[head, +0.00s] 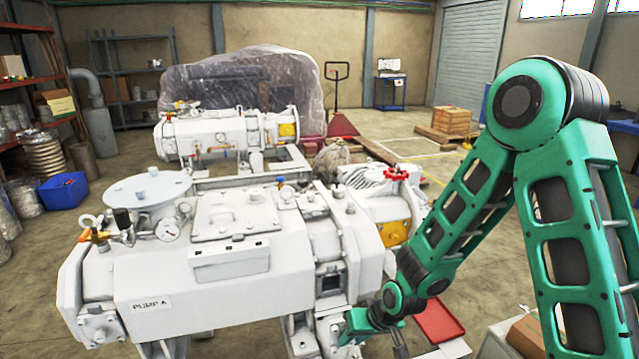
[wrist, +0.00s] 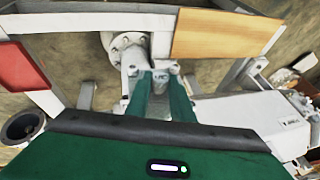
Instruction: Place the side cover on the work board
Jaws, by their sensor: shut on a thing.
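My gripper (head: 357,322) is low at the right end of the white pump in the head view. In the wrist view its two green fingers (wrist: 160,82) point away from the camera and are shut on a pale grey metal part, probably the side cover (wrist: 160,68). The fingers hide much of this part, and I cannot tell whether it touches the pump. A flat tan wooden board (wrist: 225,35), probably the work board, lies on a grey frame at upper right in the wrist view. I cannot make out this board in the head view.
The white pump (head: 235,270), labelled PUMP A, fills the head view's centre-left. A red tray (head: 438,321) lies to the right of my gripper; red also shows in the wrist view (wrist: 18,62). A second pump (head: 215,135) stands behind.

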